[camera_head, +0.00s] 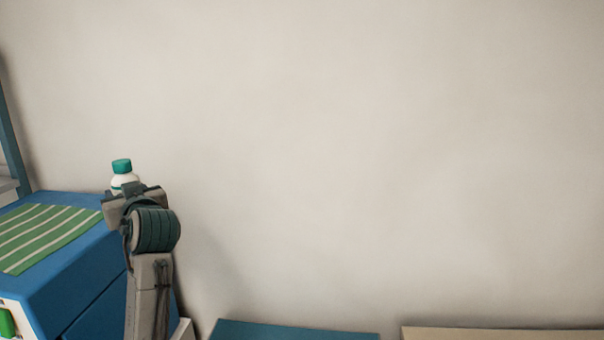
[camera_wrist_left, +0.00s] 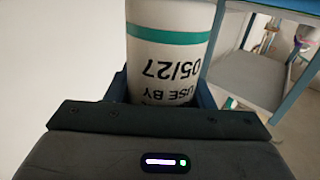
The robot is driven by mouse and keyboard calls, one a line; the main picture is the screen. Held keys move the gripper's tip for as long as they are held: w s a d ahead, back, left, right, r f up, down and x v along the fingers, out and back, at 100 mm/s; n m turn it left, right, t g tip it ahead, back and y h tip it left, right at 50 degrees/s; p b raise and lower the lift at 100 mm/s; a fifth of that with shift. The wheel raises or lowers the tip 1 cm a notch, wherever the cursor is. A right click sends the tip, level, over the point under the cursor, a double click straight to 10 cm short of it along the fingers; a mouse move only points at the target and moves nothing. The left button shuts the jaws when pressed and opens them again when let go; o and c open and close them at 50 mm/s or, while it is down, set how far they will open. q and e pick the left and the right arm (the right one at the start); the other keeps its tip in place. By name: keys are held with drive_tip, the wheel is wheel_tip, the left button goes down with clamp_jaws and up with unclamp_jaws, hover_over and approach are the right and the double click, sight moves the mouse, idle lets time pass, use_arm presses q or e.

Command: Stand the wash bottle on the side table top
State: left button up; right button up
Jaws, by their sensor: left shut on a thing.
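The wash bottle (camera_head: 122,178) is white with a teal cap, and it is upright in the head view. My left gripper (camera_head: 130,190) is shut on it, and the gripper and wrist hide its lower part. In the left wrist view the bottle (camera_wrist_left: 168,50) fills the space between the jaws (camera_wrist_left: 162,92), showing a teal band and the printed text "USE BY 05/27". The bottle's base is hidden, so I cannot tell what is under it. My right gripper is not in view.
A blue cabinet (camera_head: 75,268) with a green striped cloth (camera_head: 45,235) on top stands at the left, beside my left arm. A teal-framed shelf unit (camera_wrist_left: 245,75) shows in the left wrist view. A teal surface (camera_head: 290,331) and a beige one (camera_head: 500,334) edge the bottom. Plain wall lies behind.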

use_arm(q)
drive_tip(key=s+d+f+m+t+h, duration=0.25)
drive_tip(key=d+f+h, duration=0.35)
drive_tip(key=f, duration=0.5)
drive_tip(key=s+d+f+m+t+h, duration=0.2)
drive_tip(key=d+f+m+h, duration=0.15)
drive_tip(key=d+f, duration=0.5)
drive_tip(key=s+d+f+m+h, duration=0.1)
drive_tip(key=s+d+f, duration=0.1)
drive_tip(key=s+f, duration=0.3)
drive_tip(key=s+d+f+m+h, duration=0.1)
drive_tip(key=s+f, duration=0.5)
drive_tip(key=s, duration=0.6)
drive_tip(key=shift+d+m+h, duration=0.4)
drive_tip(key=shift+d+h, duration=0.15)
drive_tip(key=shift+t, duration=0.25)
